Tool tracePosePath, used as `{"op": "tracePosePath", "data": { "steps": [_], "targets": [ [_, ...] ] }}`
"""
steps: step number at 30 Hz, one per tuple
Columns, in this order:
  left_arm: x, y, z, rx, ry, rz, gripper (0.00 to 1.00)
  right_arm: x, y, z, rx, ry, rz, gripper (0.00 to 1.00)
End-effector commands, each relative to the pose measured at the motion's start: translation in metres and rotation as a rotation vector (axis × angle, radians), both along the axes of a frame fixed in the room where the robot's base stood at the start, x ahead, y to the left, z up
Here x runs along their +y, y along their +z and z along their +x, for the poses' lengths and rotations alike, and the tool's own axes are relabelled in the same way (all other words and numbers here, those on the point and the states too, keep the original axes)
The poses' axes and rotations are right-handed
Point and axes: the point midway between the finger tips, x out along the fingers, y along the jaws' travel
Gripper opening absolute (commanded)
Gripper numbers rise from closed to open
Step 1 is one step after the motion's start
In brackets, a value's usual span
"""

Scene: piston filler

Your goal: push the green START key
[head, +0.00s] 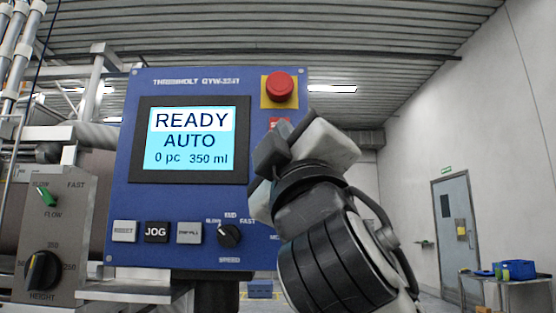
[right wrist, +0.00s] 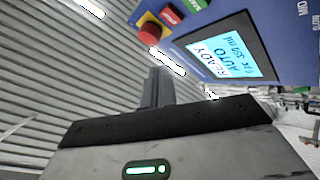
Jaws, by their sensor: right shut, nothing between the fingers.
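The blue control panel (head: 200,262) carries a lit screen (head: 190,138) reading READY, AUTO, 0 pc, 350 ml. In the head view the START key is hidden behind my right gripper (head: 272,150). In the right wrist view a green key (right wrist: 196,4) shows at the top edge, next to a red key (right wrist: 170,16). The red key also shows partly in the head view (head: 279,123), just above my gripper. My right gripper is shut and empty, in front of the panel's right side. In the wrist view its fingers (right wrist: 158,86) appear apart from the green key. My left gripper is out of view.
A red mushroom button (head: 279,85) on a yellow plate sits above the red key. Below the screen are the RESET (head: 124,231), JOG (head: 156,232) and a third key (head: 189,232), and a black speed knob (head: 229,236). A grey box with a height knob (head: 42,271) stands left.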

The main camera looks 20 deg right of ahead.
Motion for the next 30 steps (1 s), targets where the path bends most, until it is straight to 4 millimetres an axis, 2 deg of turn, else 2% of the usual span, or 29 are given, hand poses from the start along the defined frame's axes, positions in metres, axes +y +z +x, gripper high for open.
{"op": "tracePosePath", "data": {
  "steps": [7, 11, 24, 30],
  "targets": [
    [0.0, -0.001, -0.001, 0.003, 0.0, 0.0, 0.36, 0.0, 0.0, 0.002, 0.002, 0.001, 0.001, 0.0],
    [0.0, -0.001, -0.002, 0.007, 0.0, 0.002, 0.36, -0.003, 0.0, 0.009, 0.004, -0.002, 0.0, 0.0],
    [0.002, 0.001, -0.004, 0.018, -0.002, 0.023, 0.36, -0.019, -0.001, 0.066, 0.005, 0.0, 0.002, 0.0],
    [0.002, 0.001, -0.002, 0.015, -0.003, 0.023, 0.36, -0.023, -0.001, 0.081, 0.004, 0.002, 0.001, 0.0]
  ]
}}
